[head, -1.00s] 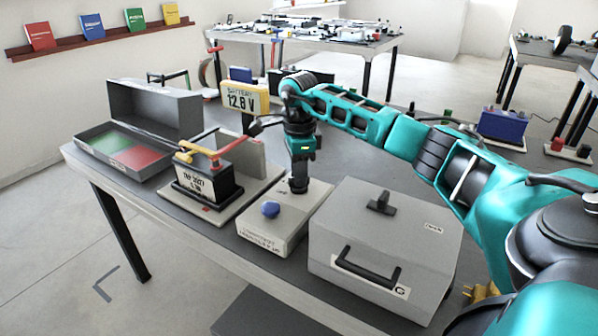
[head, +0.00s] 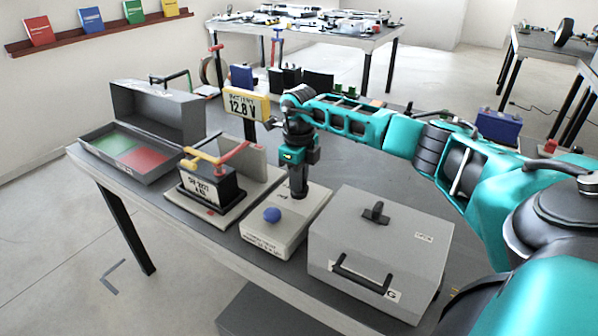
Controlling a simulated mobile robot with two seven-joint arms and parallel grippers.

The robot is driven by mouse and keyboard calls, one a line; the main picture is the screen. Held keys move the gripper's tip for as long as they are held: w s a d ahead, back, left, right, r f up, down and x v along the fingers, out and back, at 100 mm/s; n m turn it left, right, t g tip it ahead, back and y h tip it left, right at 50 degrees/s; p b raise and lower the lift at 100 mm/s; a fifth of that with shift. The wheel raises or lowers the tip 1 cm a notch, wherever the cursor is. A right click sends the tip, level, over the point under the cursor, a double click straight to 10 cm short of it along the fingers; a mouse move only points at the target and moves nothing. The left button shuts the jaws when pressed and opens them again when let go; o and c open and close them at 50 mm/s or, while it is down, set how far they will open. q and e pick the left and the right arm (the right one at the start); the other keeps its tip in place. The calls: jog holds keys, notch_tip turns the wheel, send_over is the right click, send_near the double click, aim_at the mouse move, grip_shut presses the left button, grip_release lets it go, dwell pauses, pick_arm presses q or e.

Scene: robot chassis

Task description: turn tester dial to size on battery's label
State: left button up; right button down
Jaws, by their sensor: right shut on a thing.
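The tester (head: 285,232) is a low light-grey box with a blue knob (head: 272,214) on its front part. My right gripper (head: 298,190) points straight down onto the rear part of the tester's top and is shut on the dial there, which its fingers mostly hide. The battery (head: 210,187) is dark with a white label, and stands on a light plate left of the tester. A red and a yellow clamp (head: 203,156) lie over its top. The label's print is too small to read surely. My left gripper is not in view.
A yellow display (head: 244,106) reads 12.8 V behind the battery. A grey lidded case (head: 380,245) with a black handle stands close on the tester's right. An open grey box (head: 160,118) with green and red floors is at left.

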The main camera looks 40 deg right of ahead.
jog(key=shift+m+p, duration=0.7)
jog(key=shift+m, duration=0.8)
jog(key=c, duration=1.1)
grip_release()
jog(key=shift+r, duration=0.25)
notch_tip(320, 180, up, 12)
jog(key=shift+r, duration=0.25)
